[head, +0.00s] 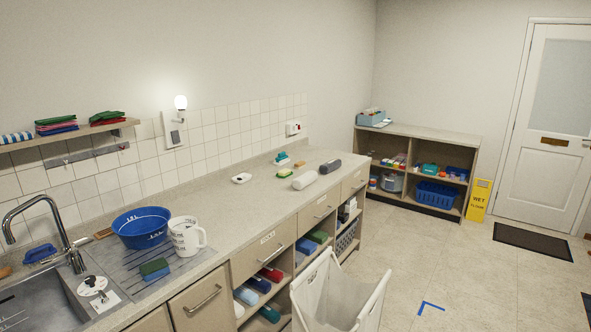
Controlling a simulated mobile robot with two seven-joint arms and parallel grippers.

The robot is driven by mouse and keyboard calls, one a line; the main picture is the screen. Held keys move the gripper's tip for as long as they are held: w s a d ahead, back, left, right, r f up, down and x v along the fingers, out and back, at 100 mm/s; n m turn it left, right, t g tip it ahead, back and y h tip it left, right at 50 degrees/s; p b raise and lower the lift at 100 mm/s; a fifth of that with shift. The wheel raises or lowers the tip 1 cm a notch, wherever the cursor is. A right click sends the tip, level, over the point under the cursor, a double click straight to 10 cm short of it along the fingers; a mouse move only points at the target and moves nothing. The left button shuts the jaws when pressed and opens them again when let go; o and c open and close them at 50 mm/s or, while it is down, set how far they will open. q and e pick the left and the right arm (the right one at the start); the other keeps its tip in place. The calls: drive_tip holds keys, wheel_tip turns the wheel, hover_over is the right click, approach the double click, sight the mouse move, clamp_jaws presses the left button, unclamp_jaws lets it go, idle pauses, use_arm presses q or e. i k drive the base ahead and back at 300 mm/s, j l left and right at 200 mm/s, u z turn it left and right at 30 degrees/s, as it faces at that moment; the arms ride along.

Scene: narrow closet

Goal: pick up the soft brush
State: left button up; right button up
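I cannot tell for certain which thing is the soft brush. Small brush-like candidates are a blue item (40,254) behind the sink, a wooden item (103,234) partly behind the blue basin, and a small brown item (300,164) on the far part of the counter. All are too small to identify surely. Neither of my grippers shows in the head view.
A white hamper (335,300) stands before the shelves. A yellow wet-floor sign (478,200) stands near the door. The floor at right is mostly clear.

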sight(298, 165)
drive_tip(key=i+l+z, duration=0.35)
drive_tip(key=l, duration=0.15)
drive_tip(key=i+l+z, duration=0.5)
drive_tip(key=i, duration=0.3)
drive_tip(key=i+l+z, duration=0.2)
drive_tip(key=i, duration=0.3)
drive_tip(key=i+l+z, duration=0.15)
drive_tip(key=i, duration=0.35)
drive_tip(key=i+l+u, duration=0.2)
drive_tip(key=i, duration=1.45)
drive_tip(key=i+u, duration=0.25)
drive_tip(key=i, duration=0.25)
drive_tip(key=i+u, duration=0.25)
drive_tip(key=i, duration=0.25)
drive_tip(key=i+l+u, duration=0.25)
drive_tip(key=i, duration=0.25)
drive_tip(key=i+j+u, duration=0.2)
drive_tip(key=i+u, duration=0.5)
drive_tip(key=u, duration=0.2)
drive_tip(key=i+u, duration=0.45)
drive_tip(key=i+j+u, duration=0.2)
drive_tip(key=i+j, duration=0.15)
drive_tip(key=i+j+u, duration=0.2)
drive_tip(key=i, duration=0.4)
